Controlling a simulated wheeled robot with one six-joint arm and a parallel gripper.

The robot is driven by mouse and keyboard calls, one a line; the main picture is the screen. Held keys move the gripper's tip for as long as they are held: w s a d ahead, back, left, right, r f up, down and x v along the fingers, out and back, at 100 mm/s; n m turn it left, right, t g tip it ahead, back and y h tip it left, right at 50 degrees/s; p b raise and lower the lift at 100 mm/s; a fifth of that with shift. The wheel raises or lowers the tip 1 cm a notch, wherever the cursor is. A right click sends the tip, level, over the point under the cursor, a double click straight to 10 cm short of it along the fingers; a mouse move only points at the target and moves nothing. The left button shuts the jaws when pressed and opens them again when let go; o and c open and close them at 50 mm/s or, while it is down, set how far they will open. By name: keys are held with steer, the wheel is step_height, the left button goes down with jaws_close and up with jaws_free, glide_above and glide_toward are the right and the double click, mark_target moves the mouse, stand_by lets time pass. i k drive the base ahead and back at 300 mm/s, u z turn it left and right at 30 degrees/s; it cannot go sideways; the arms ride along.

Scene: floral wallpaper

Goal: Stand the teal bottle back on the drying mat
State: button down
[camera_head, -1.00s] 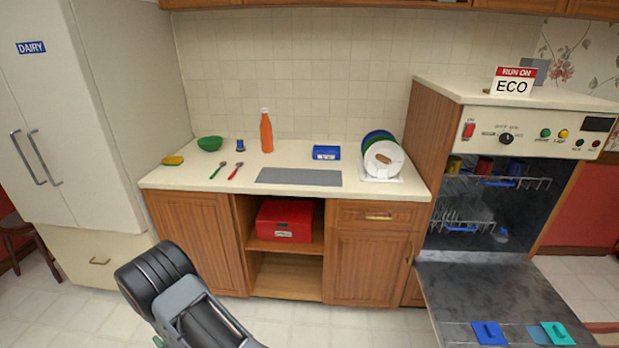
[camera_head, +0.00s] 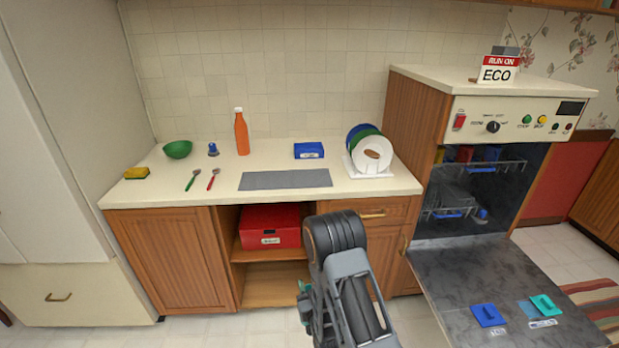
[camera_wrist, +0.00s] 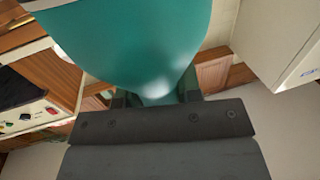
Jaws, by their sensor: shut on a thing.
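The teal bottle (camera_wrist: 150,40) fills the upper middle of the wrist view, large and close. My gripper (camera_wrist: 157,95) is shut on it, with a dark finger on each side of its narrower part. In the head view only a small bit of teal (camera_head: 305,297) shows beside my arm, in front of the cabinets and below counter height; the rest is hidden. The bottle's tilt is hard to tell. The grey drying mat (camera_head: 285,180) lies flat and bare on the counter near its front edge.
An orange bottle (camera_head: 241,133) and a blue box (camera_head: 309,150) stand behind the mat. Two spoons (camera_head: 203,180) lie left of it, and a plate rack (camera_head: 385,171) stands right. The dishwasher door (camera_head: 450,285) hangs open low at the right.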

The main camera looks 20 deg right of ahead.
mark_target(303, 178)
steer(key=z, duration=0.05)
steer(key=i, duration=0.95)
